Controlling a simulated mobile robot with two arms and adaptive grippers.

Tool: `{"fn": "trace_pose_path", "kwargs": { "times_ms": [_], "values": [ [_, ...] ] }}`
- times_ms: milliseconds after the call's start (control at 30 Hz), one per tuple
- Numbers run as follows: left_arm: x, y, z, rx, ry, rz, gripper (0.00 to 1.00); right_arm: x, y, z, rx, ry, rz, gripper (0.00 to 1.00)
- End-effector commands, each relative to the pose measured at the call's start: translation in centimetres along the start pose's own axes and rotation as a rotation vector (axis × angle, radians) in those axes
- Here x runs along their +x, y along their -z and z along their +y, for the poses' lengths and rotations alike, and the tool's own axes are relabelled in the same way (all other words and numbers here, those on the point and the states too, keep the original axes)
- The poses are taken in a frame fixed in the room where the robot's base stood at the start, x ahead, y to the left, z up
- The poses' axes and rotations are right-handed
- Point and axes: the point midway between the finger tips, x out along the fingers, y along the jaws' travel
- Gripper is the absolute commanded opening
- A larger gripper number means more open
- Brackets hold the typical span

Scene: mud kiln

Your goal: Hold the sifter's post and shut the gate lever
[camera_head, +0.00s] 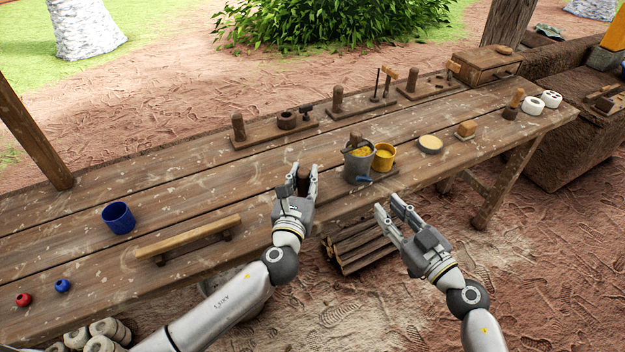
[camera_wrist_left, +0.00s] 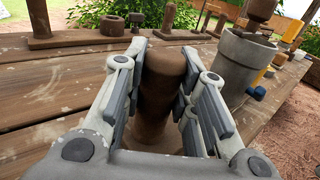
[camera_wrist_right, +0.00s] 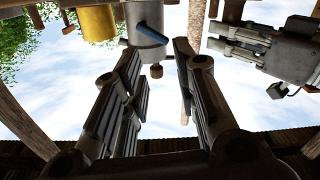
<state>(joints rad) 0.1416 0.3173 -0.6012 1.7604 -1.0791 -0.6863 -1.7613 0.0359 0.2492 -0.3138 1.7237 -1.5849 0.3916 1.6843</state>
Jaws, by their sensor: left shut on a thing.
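The brown wooden post (camera_wrist_left: 160,85) stands upright between my left gripper's fingers (camera_head: 306,178), which are shut on it. It also shows in the head view (camera_head: 303,185). The grey sifter drum (camera_head: 357,164) with yellow stuff in its top stands to the right of the post. The blue gate lever (camera_head: 365,181) sticks out low on the drum's front side. The lever also shows in the right wrist view (camera_wrist_right: 151,33) and the left wrist view (camera_wrist_left: 257,93). My right gripper (camera_head: 393,207) is open and empty, below and to the right of the lever, apart from it.
A yellow pot (camera_head: 384,158) stands right beside the drum. A blue cup (camera_head: 118,217) and a wooden bar (camera_head: 189,237) are on the left of the table. Wooden stands (camera_head: 275,128) line the back edge. Stacked firewood (camera_head: 355,247) lies below the front edge.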

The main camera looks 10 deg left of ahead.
Motion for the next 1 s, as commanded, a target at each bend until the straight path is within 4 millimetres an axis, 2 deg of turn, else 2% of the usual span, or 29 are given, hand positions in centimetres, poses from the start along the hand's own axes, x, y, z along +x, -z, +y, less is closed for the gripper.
{"fn": "trace_pose_path", "kwargs": {
  "times_ms": [33,167,467,800,1000],
  "values": [
    [0.0,0.0,0.0,0.000,0.000,0.001,0.00,0.0,0.1,0.0,-0.023,0.004,-0.001,0.16],
    [0.0,0.0,0.0,0.000,0.000,0.001,0.00,0.1,0.3,-0.1,-0.171,0.025,-0.006,0.00],
    [0.0,0.0,0.0,0.000,0.000,0.001,0.00,0.3,1.0,-0.5,-0.853,0.130,-0.005,0.00],
    [0.0,0.1,0.0,0.000,0.000,0.001,0.00,0.0,1.1,-0.5,-1.667,0.266,0.045,0.00],
    [0.0,0.1,0.0,0.000,0.000,0.001,0.00,-0.2,0.8,-0.2,-2.081,0.344,0.098,0.00]
  ]
}}
